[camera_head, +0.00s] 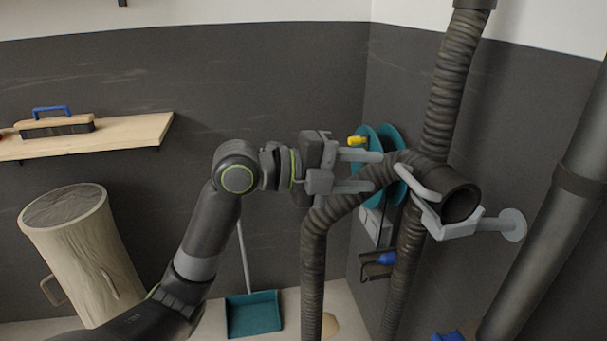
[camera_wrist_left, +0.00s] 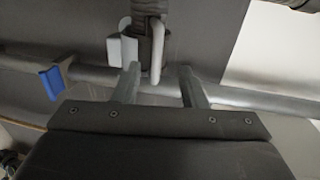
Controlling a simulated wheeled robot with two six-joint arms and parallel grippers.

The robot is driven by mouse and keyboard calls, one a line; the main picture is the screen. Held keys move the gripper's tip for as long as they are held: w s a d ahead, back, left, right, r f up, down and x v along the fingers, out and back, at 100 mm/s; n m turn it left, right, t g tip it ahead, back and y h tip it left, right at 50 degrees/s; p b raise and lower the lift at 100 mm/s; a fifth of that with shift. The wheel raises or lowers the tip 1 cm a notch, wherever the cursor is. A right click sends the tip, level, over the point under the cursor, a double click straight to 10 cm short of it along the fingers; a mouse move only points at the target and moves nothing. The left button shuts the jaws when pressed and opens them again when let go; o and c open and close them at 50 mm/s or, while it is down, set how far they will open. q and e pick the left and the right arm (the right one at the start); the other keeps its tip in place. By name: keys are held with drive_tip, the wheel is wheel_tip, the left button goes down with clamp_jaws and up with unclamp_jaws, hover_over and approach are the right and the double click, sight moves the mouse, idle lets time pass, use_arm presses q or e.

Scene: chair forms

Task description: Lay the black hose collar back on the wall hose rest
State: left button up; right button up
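The black hose collar (camera_head: 462,204) is the wide open end of a dark ribbed hose (camera_head: 336,207). It appears to lie in the pale grey wall hose rest (camera_head: 465,229), between its prongs, with its open mouth facing right and toward me. My left gripper (camera_head: 378,172) is left of the rest, its two fingers apart and pointing right, close to the bent hose. In the left wrist view the fingers (camera_wrist_left: 159,68) are apart with nothing clamped between them; the rest (camera_wrist_left: 129,48) and ribbed hose (camera_wrist_left: 150,25) lie beyond the tips. Contact cannot be told. My right gripper is not in view.
Teal discs (camera_head: 364,140) with a yellow part are on the wall behind my gripper. A thick dark pipe (camera_head: 550,235) slants at the right. A wooden shelf (camera_head: 130,133) holds a brush (camera_head: 55,125). A log-like bin (camera_head: 85,255) and teal dustpan (camera_head: 253,314) are lower left.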

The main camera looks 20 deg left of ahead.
use_arm(q)
drive_tip(key=b+v, duration=0.2)
drive_tip(key=v, duration=0.7)
drive_tip(key=shift+s+a+r, duration=0.1)
drive_tip(key=shift+s+a, duration=0.05)
idle(0.6)
